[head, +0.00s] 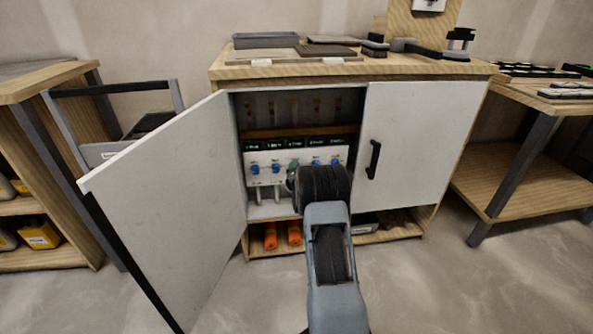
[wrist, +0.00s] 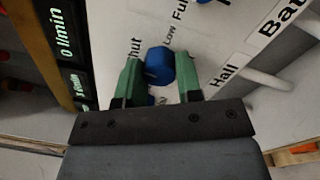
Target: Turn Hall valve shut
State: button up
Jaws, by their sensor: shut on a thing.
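The Hall valve is a blue knob (wrist: 160,62) on a white panel, with the word Hall printed beside it in the wrist view. Printed marks Shut, Low and Full lie around the knob; its pointer cannot be made out. My gripper (wrist: 159,68) has its green fingers on either side of the knob and is shut on it. In the head view my gripper (head: 292,178) reaches into the open cabinet at the valve panel (head: 262,181), and my wrist hides part of the row of blue knobs.
The cabinet's left door (head: 175,210) stands wide open; the right door (head: 410,145) is shut. A display (wrist: 60,30) reads 0 l/min. A second display (wrist: 78,82) is too small to read surely. Orange cylinders (head: 271,236) lie on the lower shelf. Benches stand on both sides.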

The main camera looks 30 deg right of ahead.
jog(key=shift+n, duration=0.5)
dwell(0.3)
jog(key=o, duration=0.9)
jog(key=shift+o, duration=0.2)
jog(key=shift+s, duration=0.1)
jog(key=p+v, duration=0.4)
jog(key=v, duration=0.9)
jog(key=shift+s+a, duration=0.15)
jog(key=shift+s, duration=0.1)
jog(key=shift+r, duration=0.1)
